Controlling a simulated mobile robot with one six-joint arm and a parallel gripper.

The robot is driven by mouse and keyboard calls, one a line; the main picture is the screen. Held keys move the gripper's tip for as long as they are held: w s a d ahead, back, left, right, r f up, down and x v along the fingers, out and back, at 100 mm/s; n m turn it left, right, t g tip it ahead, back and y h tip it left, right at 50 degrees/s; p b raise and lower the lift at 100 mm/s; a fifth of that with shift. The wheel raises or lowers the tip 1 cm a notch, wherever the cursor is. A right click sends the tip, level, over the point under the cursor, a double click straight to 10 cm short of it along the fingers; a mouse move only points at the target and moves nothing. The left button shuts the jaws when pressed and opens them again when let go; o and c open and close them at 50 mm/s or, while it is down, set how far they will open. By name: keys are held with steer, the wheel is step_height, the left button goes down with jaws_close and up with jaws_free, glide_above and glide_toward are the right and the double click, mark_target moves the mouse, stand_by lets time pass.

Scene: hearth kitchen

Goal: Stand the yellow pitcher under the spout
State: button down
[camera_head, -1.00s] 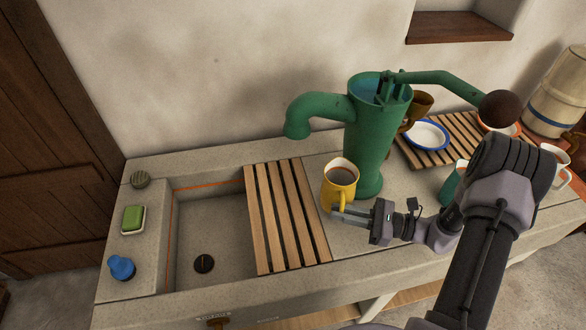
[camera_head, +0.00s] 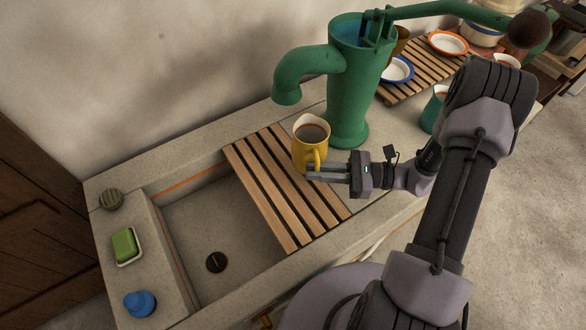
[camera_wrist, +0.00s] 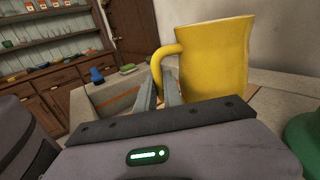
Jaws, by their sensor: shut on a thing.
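The yellow pitcher (camera_head: 306,152) has a pale rim and a dark inside. It is upright beside the base of the green pump, at the right edge of the slatted wooden rack. My gripper (camera_head: 314,172) is shut on its handle from the right; the pitcher (camera_wrist: 216,60) fills the upper right of the wrist view, with the gripper fingers (camera_wrist: 160,92) at its handle. Whether its base touches the counter is hard to tell. The green spout (camera_head: 287,92) opens downward above and left of the pitcher, over the back of the rack.
The slatted rack (camera_head: 287,199) bridges the right part of the stone sink (camera_head: 190,228). Green soap (camera_head: 124,244), a blue object (camera_head: 140,304) and a round ribbed object (camera_head: 111,199) sit along the left ledge. Bowls stand on another rack (camera_head: 435,68) behind the pump, near a teal pitcher (camera_head: 430,115).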

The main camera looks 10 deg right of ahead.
mark_target(305, 162)
steer(key=w+a, duration=0.1)
steer(key=w+a+b, duration=0.1)
steer(key=w+a, duration=0.2)
steer(key=a, duration=0.1)
steer(key=shift+w+a+f+b, duration=0.1)
steer(key=shift+w+f+b, duration=0.2)
steer(key=shift+f, duration=0.1)
step_height(305, 162, down, 4)
steer(key=shift+r+b, duration=0.15)
steer(key=shift+b, duration=0.85)
steer(key=shift+r, duration=0.2)
steer(key=c, duration=1.9)
jaws_free()
steer(key=shift+f, duration=0.2)
steer(key=o, duration=0.4)
steer(key=shift+r, duration=0.15)
